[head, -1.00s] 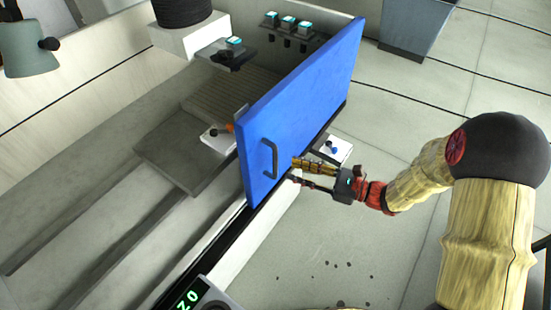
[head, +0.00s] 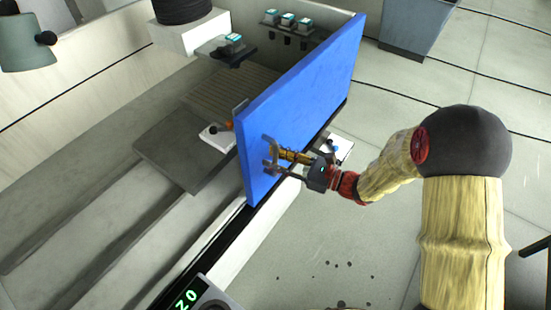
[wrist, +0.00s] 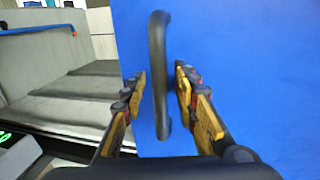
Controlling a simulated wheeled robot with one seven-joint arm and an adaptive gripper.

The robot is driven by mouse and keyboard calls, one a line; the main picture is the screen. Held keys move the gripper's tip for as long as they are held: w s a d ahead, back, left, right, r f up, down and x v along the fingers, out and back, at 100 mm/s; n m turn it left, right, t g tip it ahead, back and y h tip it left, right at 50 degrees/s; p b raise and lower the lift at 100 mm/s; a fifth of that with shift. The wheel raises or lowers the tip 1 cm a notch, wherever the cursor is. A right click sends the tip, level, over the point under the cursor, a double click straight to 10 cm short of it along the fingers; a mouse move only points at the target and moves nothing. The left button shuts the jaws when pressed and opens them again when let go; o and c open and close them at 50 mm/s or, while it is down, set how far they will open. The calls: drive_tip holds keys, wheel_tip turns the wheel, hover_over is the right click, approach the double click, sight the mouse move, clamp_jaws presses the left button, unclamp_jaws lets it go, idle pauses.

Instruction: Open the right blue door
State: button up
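The blue door (head: 305,100) stands upright on the machine's front edge and fills the right of the wrist view (wrist: 245,60). Its dark bar handle (wrist: 158,70) runs nearly upright near the door's left edge. My gripper (head: 272,160) is at the handle. In the wrist view my gripper (wrist: 160,85) is open, with one yellow-padded finger on each side of the handle and gaps visible beside it. In the head view the fingers partly cover the handle. Only this one blue door shows in the head view.
Left of the door is the open machine bay with a grey bed plate (head: 160,148). A small white block (head: 218,137) is near the door's left edge. A display panel (head: 190,298) is at the bottom. A grey bin (head: 415,28) stands at the back; the floor at right is open.

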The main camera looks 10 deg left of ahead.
drive_tip(key=shift+c, duration=1)
clamp_jaws()
